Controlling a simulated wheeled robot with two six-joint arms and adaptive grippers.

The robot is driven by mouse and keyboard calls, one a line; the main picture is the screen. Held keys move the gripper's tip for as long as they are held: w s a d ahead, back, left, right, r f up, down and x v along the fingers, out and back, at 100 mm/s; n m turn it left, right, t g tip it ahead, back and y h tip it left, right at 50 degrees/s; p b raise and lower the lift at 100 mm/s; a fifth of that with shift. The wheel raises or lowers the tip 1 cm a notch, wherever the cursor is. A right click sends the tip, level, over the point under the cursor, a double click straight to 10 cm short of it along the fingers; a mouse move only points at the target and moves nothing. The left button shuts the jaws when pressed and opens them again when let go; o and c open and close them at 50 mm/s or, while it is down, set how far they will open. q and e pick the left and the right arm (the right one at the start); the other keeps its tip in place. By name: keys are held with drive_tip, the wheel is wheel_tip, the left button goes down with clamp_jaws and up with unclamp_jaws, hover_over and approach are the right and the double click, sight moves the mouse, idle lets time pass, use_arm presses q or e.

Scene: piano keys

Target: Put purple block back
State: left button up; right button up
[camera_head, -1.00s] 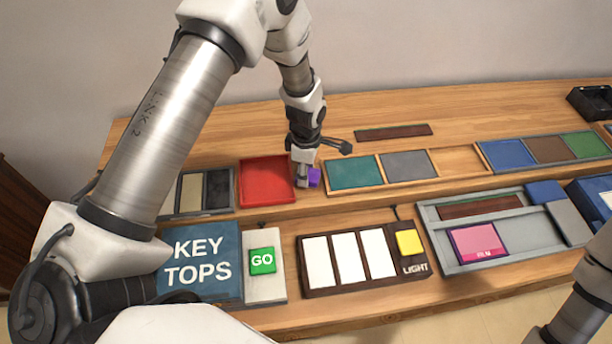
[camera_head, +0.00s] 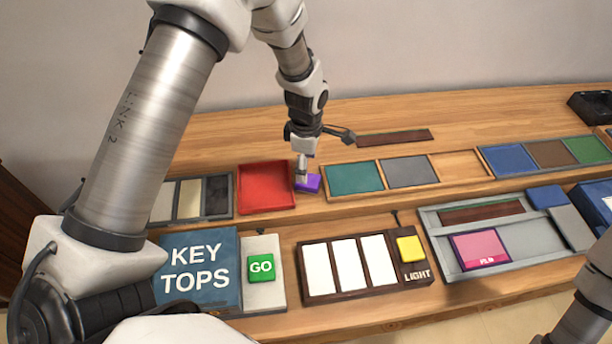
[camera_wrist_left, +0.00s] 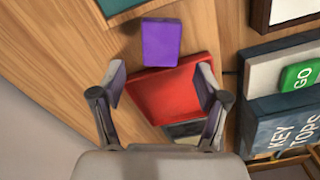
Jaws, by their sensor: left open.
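The purple block (camera_head: 313,184) lies on the wooden bench between the red tray (camera_head: 266,187) and the teal panel (camera_head: 355,176). In the left wrist view the purple block (camera_wrist_left: 161,42) is beyond my fingertips, close to the edge of the red tray (camera_wrist_left: 170,98). My left gripper (camera_head: 302,171) is just above the block in the head view and partly covers it. In the wrist view my left gripper (camera_wrist_left: 161,78) is open, its fingers apart with nothing between them. My right gripper is out of view.
A bare wooden slot (camera_head: 460,164) lies right of the grey panel (camera_head: 409,171). In front are the KEY TOPS box (camera_head: 196,263), the green GO button (camera_head: 261,267), white keys and the yellow LIGHT button (camera_head: 410,249). A dark strip (camera_head: 395,138) lies behind the row.

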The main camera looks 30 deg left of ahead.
use_arm(q)
wheel_tip(320, 180, up, 7)
drive_tip(key=b, duration=0.1)
drive_tip(key=shift+r, duration=0.15)
